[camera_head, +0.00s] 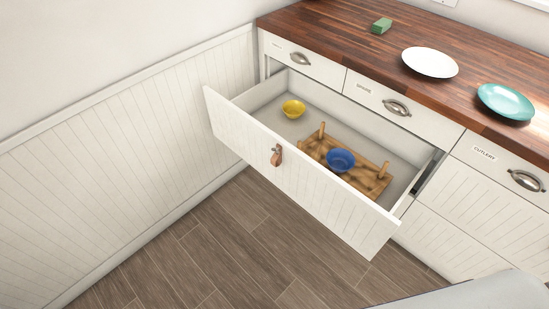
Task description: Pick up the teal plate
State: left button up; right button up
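The teal plate (506,101) lies on the wooden countertop (345,37) at the right, close to the counter's front edge. It is round with a slightly raised rim. Neither of my grippers shows in the head view, and nothing touches the plate.
A white plate (430,62) and a green block (381,26) lie on the counter. Below, a large drawer (291,174) stands open, holding a yellow bowl (293,108), a wooden rack (375,184) and a blue bowl (341,160). The drawers (485,167) under the teal plate are shut.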

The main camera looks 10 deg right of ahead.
aim_at(506, 101)
jog(key=z, duration=1.75)
